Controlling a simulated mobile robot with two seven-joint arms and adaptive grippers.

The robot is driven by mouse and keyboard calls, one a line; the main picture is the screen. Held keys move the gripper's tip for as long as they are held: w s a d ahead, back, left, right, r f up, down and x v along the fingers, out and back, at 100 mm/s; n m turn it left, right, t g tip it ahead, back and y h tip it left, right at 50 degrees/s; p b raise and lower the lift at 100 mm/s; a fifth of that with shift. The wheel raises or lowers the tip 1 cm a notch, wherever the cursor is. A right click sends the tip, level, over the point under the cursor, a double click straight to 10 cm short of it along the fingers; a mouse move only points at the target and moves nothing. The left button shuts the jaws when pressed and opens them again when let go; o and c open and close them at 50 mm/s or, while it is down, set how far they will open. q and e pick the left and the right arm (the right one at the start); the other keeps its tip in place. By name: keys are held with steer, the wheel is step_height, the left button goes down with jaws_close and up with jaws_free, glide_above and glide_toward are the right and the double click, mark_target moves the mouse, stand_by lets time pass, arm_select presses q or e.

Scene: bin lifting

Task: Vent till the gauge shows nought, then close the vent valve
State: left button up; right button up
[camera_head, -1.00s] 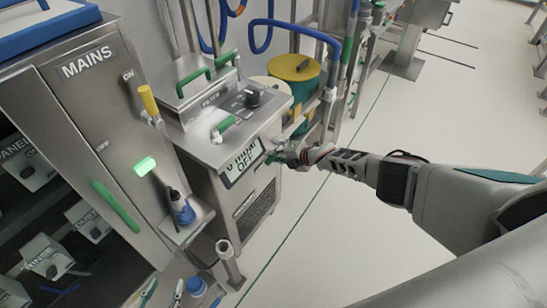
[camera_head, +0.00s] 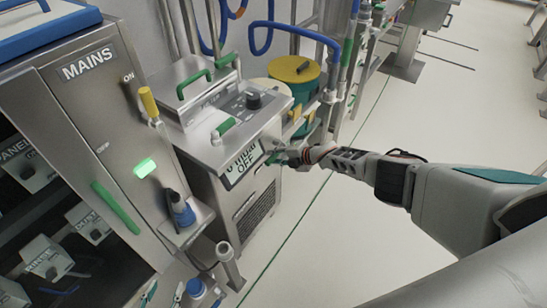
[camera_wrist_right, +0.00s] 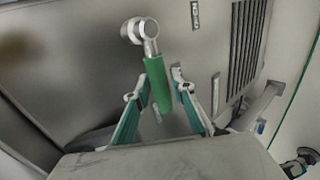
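The vent valve's green-sleeved lever (camera_wrist_right: 159,86) hangs from a round steel hub on a metal panel in the right wrist view. My right gripper (camera_wrist_right: 163,107) is open, with one finger on each side of the lever's lower end. I see a gap on both sides. In the head view my right gripper (camera_head: 276,156) is at the front of the steel unit, beside its display, and the lever is hard to make out there. The gauge display (camera_head: 243,162) shows "OFF" below a line ending in "mbar"; its number is hard to read now. My left gripper is not in view.
A steel cabinet marked MAINS (camera_head: 86,65) with a yellow lever (camera_head: 148,101) and a lit green lamp (camera_head: 144,168) stands at left. A small shelf holds a blue bottle (camera_head: 182,212). A yellow-lidded drum (camera_head: 295,69) stands behind the unit. The floor (camera_head: 330,250) at right is open.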

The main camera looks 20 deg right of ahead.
steer(key=shift+s+d+r, duration=0.2)
steer(key=shift+d+r, duration=0.05)
steer(key=shift+d, duration=0.05)
steer(key=shift+v, duration=0.8)
steer(key=v, duration=0.9)
steer(key=shift+s+r, duration=0.15)
steer(key=shift+s, duration=0.1)
steer(key=s+a+f+m+t+y, duration=0.1)
steer(key=s+a+m, duration=0.3)
steer(key=s+a, duration=0.55)
steer(key=s+a+m+t+y, duration=0.15)
steer(key=s+a+m, duration=0.4)
steer(key=a, duration=0.75)
steer(key=s+d+f+m+h, duration=0.2)
steer(key=s+d+m+h, duration=0.1)
steer(key=s+d+m, duration=0.3)
steer(key=s+d+f+m+h, duration=0.1)
steer(key=s+d+m+h, duration=0.3)
steer(key=s+d, duration=0.4)
steer(key=shift+s+d+f+m, duration=0.15)
steer(key=shift+s+f+m, duration=0.25)
steer(key=shift+s+m, duration=0.5)
